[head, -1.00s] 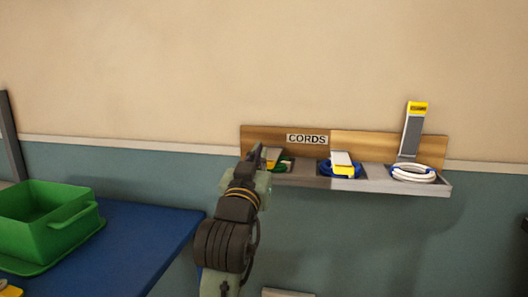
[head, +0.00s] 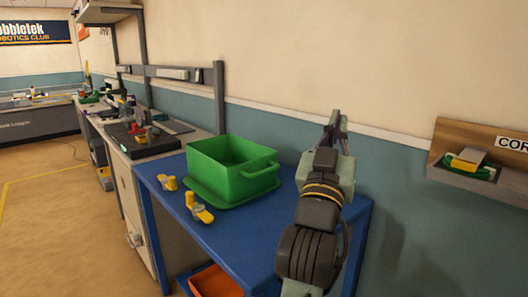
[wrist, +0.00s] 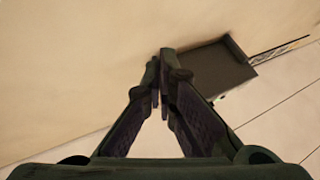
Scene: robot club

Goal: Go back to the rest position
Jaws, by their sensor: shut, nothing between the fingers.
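My gripper (head: 335,124) is raised in front of the wall, above the right end of the blue table, with its fingers pointing up. It is shut and empty. In the wrist view the fingertips (wrist: 160,88) come together, with the beige wall behind them. A dark grey box-like shape (wrist: 215,65) shows beyond the fingers in that view; I cannot tell what it is.
A green bin (head: 235,165) stands on the blue table (head: 235,228) with yellow-and-grey pieces (head: 198,207) in front. The cord shelf (head: 478,183) is on the wall at right. An orange bin (head: 216,282) is below the table. Open floor (head: 60,215) lies at left.

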